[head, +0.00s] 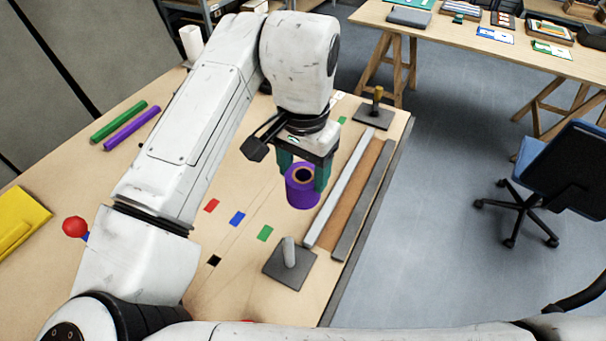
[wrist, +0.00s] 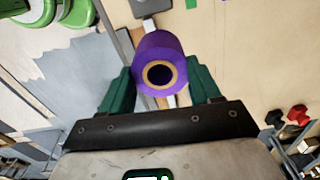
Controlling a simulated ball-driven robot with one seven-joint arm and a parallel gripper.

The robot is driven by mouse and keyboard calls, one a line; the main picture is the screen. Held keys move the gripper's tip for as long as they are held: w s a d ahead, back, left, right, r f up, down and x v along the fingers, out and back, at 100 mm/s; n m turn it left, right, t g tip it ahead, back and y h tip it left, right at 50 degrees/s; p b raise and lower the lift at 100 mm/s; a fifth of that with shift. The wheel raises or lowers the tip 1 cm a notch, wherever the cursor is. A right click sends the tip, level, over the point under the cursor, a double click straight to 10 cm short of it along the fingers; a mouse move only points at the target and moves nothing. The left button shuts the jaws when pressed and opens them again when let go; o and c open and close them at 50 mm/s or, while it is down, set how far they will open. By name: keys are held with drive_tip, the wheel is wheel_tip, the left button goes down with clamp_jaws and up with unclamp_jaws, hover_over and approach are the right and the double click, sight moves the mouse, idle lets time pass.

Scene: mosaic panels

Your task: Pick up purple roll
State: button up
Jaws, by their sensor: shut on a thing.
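The purple roll (head: 303,194) has a tan core with a dark hole. In the head view it hangs at the end of my arm, near the right side of the wooden table. My gripper (head: 306,175) has green fingers, which are shut on the roll from both sides. In the wrist view the purple roll (wrist: 158,62) sits between the green fingers of my gripper (wrist: 159,85), with its core end facing the camera. The roll seems to be above the table surface, but its exact height is hard to tell.
A grey base with an upright peg (head: 289,263) stands at the table's front right, and another (head: 373,113) at the far right. Grey rails (head: 340,188) run between them. Small coloured tiles (head: 237,218) lie left of the roll. Green and purple rods (head: 131,128) lie at left.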

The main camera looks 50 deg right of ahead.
drive_tip(key=shift+r, duration=2.15)
